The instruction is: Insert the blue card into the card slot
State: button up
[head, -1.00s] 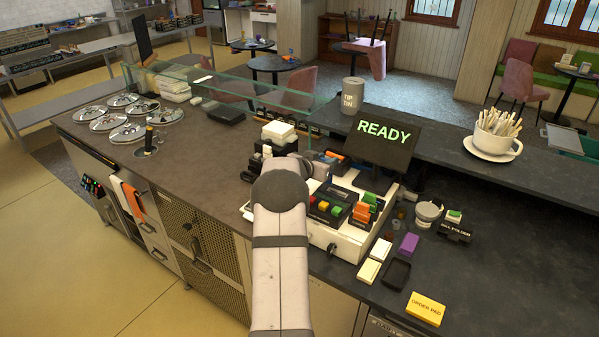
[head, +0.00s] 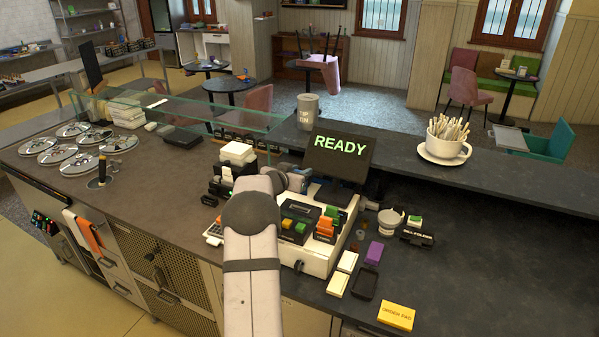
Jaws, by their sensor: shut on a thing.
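My gripper (head: 300,180) is at the back of the white till unit, low in front of the READY screen. My own wrist hides most of it, and its fingertips are not clear. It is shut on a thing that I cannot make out. A small bluish-grey patch shows just right of the wrist, but I cannot tell whether it is the blue card. I cannot pick out the card slot. The white till unit (head: 318,262) stands on the counter and carries a dark tray with green, yellow and orange blocks.
The READY screen (head: 341,158) stands behind the till. A tip tin (head: 307,112) and a cup of sticks (head: 446,138) stand on the raised ledge. Right of the till are a purple block (head: 374,252), a black tray (head: 365,284) and a yellow order pad (head: 396,316). The dark counter further right is clear.

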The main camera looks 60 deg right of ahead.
jog(key=shift+f+b, duration=1.45)
jog(key=shift+f, duration=1.05)
jog(key=shift+f+b, duration=0.75)
jog(key=shift+f, duration=1.35)
dwell(0.5)
jog(key=o, duration=1.1)
jog(key=shift+v, duration=2.5)
